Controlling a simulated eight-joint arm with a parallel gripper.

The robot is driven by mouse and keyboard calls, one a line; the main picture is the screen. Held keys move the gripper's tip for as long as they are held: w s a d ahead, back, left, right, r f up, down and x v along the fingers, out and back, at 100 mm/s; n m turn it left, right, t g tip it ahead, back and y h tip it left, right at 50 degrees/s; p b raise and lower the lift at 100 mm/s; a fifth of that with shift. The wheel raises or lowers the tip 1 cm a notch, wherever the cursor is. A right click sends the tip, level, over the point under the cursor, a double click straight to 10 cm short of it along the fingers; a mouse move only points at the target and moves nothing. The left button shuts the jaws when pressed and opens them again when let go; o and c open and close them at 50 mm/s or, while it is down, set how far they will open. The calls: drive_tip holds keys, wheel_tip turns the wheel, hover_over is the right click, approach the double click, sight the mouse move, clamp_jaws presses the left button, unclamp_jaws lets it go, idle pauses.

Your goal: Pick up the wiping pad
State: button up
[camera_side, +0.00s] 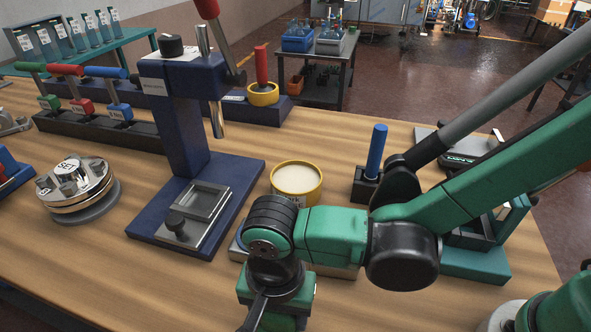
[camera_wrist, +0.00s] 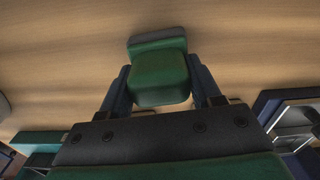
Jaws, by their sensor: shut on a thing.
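The wiping pad (camera_wrist: 160,72) shows in the wrist view as a green block with a grey layer along its far edge. My gripper (camera_wrist: 160,88) has one dark finger on each side of the pad and is shut on it. Wooden table top shows around and beyond the pad. I cannot tell whether the pad touches the table. In the side view my wrist and the green gripper body are at the bottom centre, and the fingers and pad are not clearly visible there.
A blue press (camera_side: 178,120) stands left of my arm. A yellow-rimmed round tub (camera_side: 297,182) is just behind my wrist. A blue-handled tool in a black holder (camera_side: 376,150) stands behind my arm. A silver round SET device (camera_side: 77,185) sits at left. Bare table lies front left.

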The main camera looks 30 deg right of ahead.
wheel_tip(320, 180, up, 20)
idle(0.5)
